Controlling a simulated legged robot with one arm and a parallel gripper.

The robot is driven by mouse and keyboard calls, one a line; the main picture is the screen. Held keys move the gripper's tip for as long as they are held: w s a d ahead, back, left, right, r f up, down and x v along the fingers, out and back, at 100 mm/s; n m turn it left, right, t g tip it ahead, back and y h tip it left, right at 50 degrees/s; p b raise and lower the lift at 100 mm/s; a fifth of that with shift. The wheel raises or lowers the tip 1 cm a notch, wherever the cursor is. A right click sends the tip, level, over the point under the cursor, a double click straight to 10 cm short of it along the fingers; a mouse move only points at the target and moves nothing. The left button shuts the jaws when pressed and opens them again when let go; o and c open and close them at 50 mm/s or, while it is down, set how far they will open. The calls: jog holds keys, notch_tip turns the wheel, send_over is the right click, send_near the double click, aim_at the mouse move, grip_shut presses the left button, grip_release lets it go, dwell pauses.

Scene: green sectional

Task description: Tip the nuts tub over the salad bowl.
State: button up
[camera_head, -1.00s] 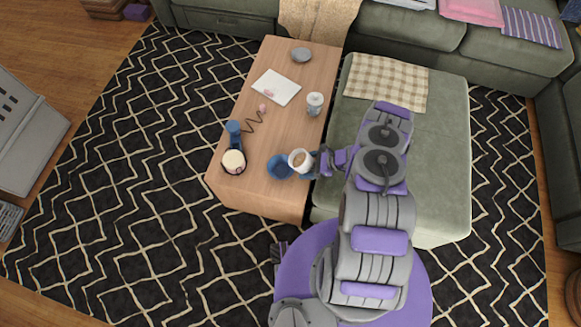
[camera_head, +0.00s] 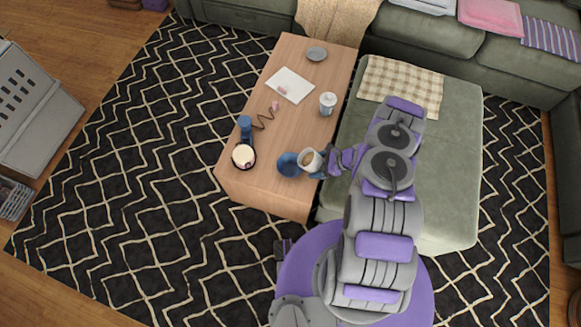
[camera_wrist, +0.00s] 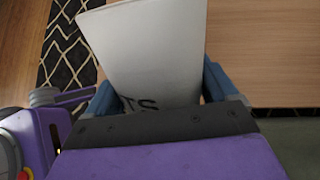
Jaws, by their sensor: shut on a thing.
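The white nuts tub (camera_head: 316,166) is held in my gripper (camera_head: 325,165) above the near right part of the wooden table. Its open top shows brownish contents in the head view and leans left toward the blue bowl. The blue bowl (camera_head: 287,165), which looks like the salad bowl, sits on the table just left of the tub; the tub's edge partly overlaps it in the picture. In the wrist view the tub (camera_wrist: 150,50) fills the space between my blue fingers, with dark letters "TS" visible. Its opening and the bowl are hidden there.
The wooden table (camera_head: 290,125) also holds a blue object (camera_head: 246,127), a round cream-topped item (camera_head: 243,156), a lidded white jar (camera_head: 327,103), paper (camera_head: 290,85) and a grey dish (camera_head: 317,54). A green ottoman (camera_head: 437,150) adjoins its right side.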

jog(key=shift+r+h, duration=0.3)
jog(key=shift+h, duration=0.1)
jog(key=shift+r+h, duration=0.4)
jog(key=shift+d, duration=0.1)
dwell(0.3)
jog(key=shift+r+g+h, duration=0.3)
jog(key=shift+h, duration=0.2)
